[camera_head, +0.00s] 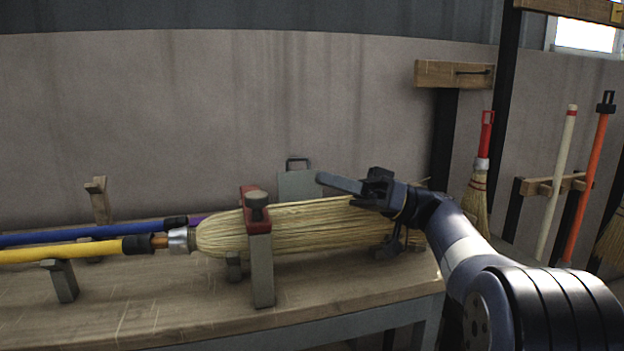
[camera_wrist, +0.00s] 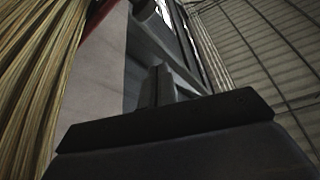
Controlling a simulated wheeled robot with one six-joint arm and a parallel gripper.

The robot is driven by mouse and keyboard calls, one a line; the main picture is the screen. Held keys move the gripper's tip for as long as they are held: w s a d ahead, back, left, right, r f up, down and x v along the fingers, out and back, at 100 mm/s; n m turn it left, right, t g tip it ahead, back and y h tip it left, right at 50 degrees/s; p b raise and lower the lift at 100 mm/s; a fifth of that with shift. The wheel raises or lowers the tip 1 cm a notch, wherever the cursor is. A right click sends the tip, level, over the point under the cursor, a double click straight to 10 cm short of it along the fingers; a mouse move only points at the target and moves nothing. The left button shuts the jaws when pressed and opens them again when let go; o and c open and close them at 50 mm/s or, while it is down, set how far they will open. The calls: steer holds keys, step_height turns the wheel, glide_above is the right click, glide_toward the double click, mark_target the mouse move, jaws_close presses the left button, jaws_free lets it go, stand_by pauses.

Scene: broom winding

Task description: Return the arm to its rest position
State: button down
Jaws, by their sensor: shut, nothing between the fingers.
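My gripper (camera_head: 342,184) is at the end of my arm, which reaches in from the right over the workbench. Its fingers point left, just above the straw head of a broom (camera_head: 310,226). The gripper is shut and holds nothing. In the wrist view the shut fingers (camera_wrist: 160,86) show in the middle, and straw (camera_wrist: 35,75) runs along the left side. I cannot tell whether the gripper touches the straw.
A clamp with a red top (camera_head: 260,265) stands across the broom on the wooden bench (camera_head: 150,318). A blue pole (camera_head: 80,236) lies behind the yellow handle. Brooms with red (camera_head: 487,130) and orange (camera_head: 588,180) handles stand at the right wall.

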steer(key=shift+a, duration=0.1)
steer(key=s+a+b, duration=0.2)
steer(key=a+b, duration=0.2)
steer(key=a, duration=0.5)
steer(key=shift+s+f, duration=0.15)
stand_by(0.5)
